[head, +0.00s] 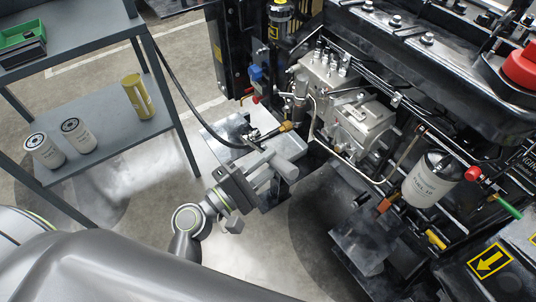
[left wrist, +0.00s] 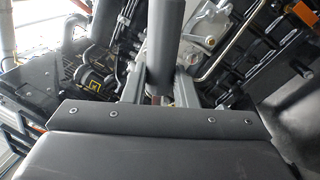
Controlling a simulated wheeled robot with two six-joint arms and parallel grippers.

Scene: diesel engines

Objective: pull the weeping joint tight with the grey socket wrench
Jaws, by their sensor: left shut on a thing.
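My left gripper (head: 272,164) is at the centre of the head view, beside the engine's pump side. It is shut on a grey bar, which I take to be the grey socket wrench; in the left wrist view the wrench (left wrist: 165,40) stands as a thick dark-grey cylinder between the two fingers (left wrist: 158,92). Its working end is hidden or too small to tell. A brass fitting (head: 286,127) shows just beyond the gripper, close to a black hose's end. I cannot tell whether it is the weeping joint or whether the wrench touches it. My right gripper is not in view.
The engine's pump (head: 362,128) and thin pipes stand close right of the gripper. A white fuel filter (head: 430,180) hangs further right. The black hose (head: 180,85) arches in from the upper left. A grey shelf (head: 105,148) holds filters and a green box (head: 22,40).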

